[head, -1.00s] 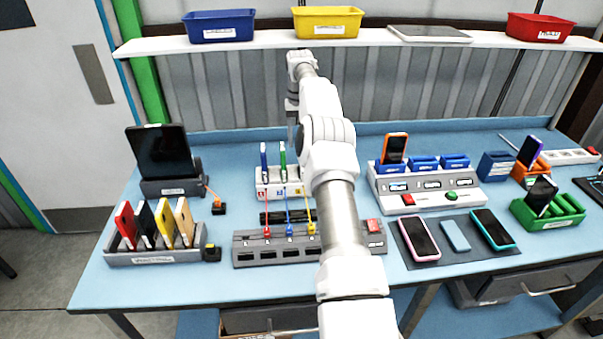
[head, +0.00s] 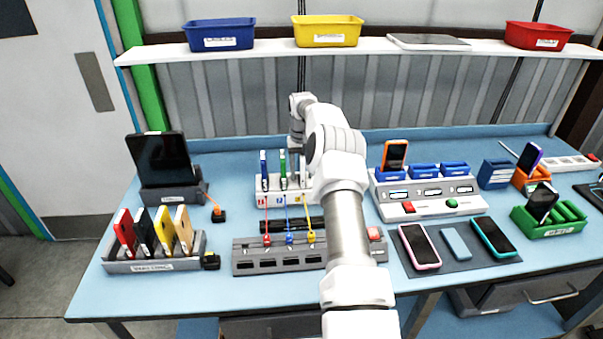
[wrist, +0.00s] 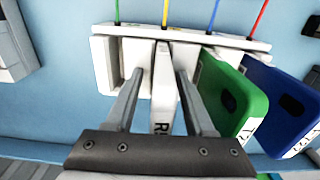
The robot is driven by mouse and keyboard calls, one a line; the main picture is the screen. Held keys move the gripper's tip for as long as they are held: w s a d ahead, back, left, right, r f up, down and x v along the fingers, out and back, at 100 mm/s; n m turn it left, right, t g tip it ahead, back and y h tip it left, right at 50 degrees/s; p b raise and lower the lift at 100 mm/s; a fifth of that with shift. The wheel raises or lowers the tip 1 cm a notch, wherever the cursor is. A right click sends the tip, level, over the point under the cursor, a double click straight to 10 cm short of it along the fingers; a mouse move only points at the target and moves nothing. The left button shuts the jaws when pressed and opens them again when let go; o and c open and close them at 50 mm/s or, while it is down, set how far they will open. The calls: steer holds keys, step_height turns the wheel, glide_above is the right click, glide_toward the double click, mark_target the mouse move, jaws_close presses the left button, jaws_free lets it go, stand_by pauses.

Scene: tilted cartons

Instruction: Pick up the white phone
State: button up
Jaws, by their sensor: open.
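The white phone (wrist: 162,88) stands on edge in a white rack (wrist: 220,40), seen in the wrist view beside a green phone (wrist: 237,95) and a blue phone (wrist: 283,105). My gripper (wrist: 160,78) is open, with one finger on each side of the white phone. I cannot tell whether either finger touches it. In the head view, the rack (head: 272,200) stands at the middle of the bench with the blue phone (head: 263,163) and green phone (head: 282,164). My arm mostly hides the white phone and the gripper there.
A grey block with coloured cables (head: 275,263) lies in front of the rack. A white charging station (head: 430,208) stands to the right. A grey holder with several phones (head: 150,266) and a dark tablet (head: 162,158) are on the left. A shelf (head: 270,48) runs above.

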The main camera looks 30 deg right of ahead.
jaws_close()
stand_by(0.4)
step_height(320, 180, up, 10)
steer(key=shift+r, duration=0.1)
stand_by(0.4)
